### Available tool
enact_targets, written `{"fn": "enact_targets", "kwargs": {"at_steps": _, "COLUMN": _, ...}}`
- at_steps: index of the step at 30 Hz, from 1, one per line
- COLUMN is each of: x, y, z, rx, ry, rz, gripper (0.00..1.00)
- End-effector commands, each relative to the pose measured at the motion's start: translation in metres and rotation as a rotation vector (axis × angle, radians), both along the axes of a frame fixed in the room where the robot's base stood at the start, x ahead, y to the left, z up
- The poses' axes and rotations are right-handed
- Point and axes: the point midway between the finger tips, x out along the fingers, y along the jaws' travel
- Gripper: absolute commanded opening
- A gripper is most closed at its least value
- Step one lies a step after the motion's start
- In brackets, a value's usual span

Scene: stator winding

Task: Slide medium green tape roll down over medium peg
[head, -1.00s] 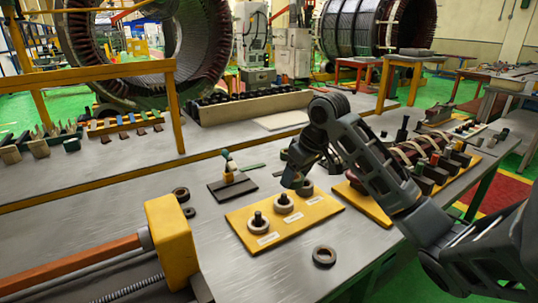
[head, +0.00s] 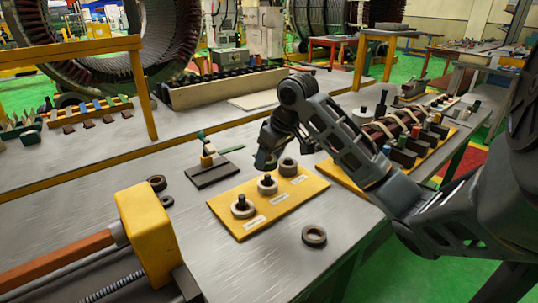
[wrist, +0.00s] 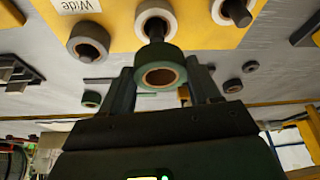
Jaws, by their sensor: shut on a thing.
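My gripper (head: 264,163) is above the yellow board (head: 245,226), close behind the middle peg. In the wrist view its fingers (wrist: 162,88) are shut on a green tape roll (wrist: 160,74) with a brown inner core. The middle peg (wrist: 155,28) stands just beyond the held roll, its tip near the roll's rim, with a pale roll around its base. The roll appears beside the peg rather than around it. In the head view the middle peg (head: 267,180) shows its dark top; the held roll is hidden or too small to make out.
The board's left peg (head: 241,201) carries a pale roll, and a grey roll (head: 287,167) sits at its right end. A loose dark roll (head: 314,236) lies on the front table. A yellow block (head: 146,235) stands at left; the coil rack (head: 400,146) is at right.

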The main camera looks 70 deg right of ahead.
Motion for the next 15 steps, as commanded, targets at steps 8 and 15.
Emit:
{"fn": "enact_targets", "kwargs": {"at_steps": 8, "x": 0.0, "y": 0.0, "z": -0.02, "rx": -0.001, "ry": 0.0, "rz": -0.001, "gripper": 0.31}}
{"fn": "enact_targets", "kwargs": {"at_steps": 15, "x": 0.0, "y": 0.0, "z": -0.035, "rx": 0.0, "ry": 0.0, "rz": 0.0, "gripper": 0.31}}
